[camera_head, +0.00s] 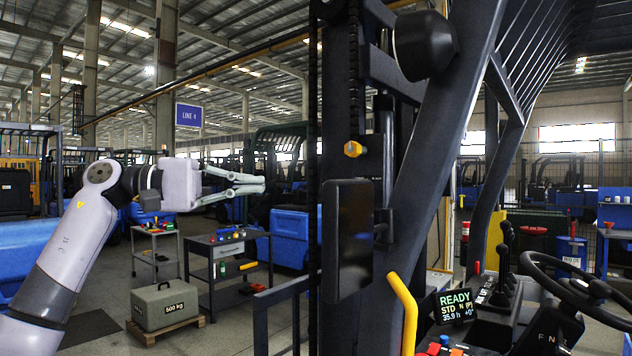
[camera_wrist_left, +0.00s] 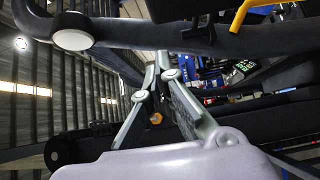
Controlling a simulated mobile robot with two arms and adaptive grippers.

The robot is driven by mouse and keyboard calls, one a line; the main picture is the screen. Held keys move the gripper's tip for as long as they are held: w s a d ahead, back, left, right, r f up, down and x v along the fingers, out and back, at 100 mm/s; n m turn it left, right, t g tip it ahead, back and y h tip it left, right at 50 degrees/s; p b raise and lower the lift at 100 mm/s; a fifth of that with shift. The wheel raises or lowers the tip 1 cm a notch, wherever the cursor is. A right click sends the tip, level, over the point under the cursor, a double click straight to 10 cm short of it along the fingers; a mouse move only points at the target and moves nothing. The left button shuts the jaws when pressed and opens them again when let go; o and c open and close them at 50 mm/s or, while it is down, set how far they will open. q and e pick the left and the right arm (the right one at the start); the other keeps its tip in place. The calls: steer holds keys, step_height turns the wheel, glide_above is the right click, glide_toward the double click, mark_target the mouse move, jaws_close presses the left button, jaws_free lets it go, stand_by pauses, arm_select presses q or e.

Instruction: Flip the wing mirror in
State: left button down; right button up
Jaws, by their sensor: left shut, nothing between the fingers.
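The wing mirror (camera_head: 347,240) is a tall dark rectangular panel with rounded corners on the forklift's near side. It hangs upright beside the mast, its broad face turned toward the head camera. My left gripper (camera_head: 262,184) comes in from the left, pointing right, with its fingers together and nothing between them. In the picture its tips are left of the mirror's upper edge, with a visible gap. The left wrist view shows the fingers (camera_wrist_left: 157,70) converging at their tips; I cannot clearly make out the mirror there. My right gripper is not in view.
The dark forklift pillar (camera_head: 430,150) and yellow grab handle (camera_head: 404,305) stand right of the mirror. An orange knob (camera_head: 353,149) sits above it.

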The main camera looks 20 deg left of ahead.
arm_select(q)
steer(key=w+d+p, duration=0.2)
steer(key=d+p, duration=0.2)
steer(key=d, duration=0.7)
steer(key=shift+s+t, duration=0.15)
steer(key=shift+t, duration=0.15)
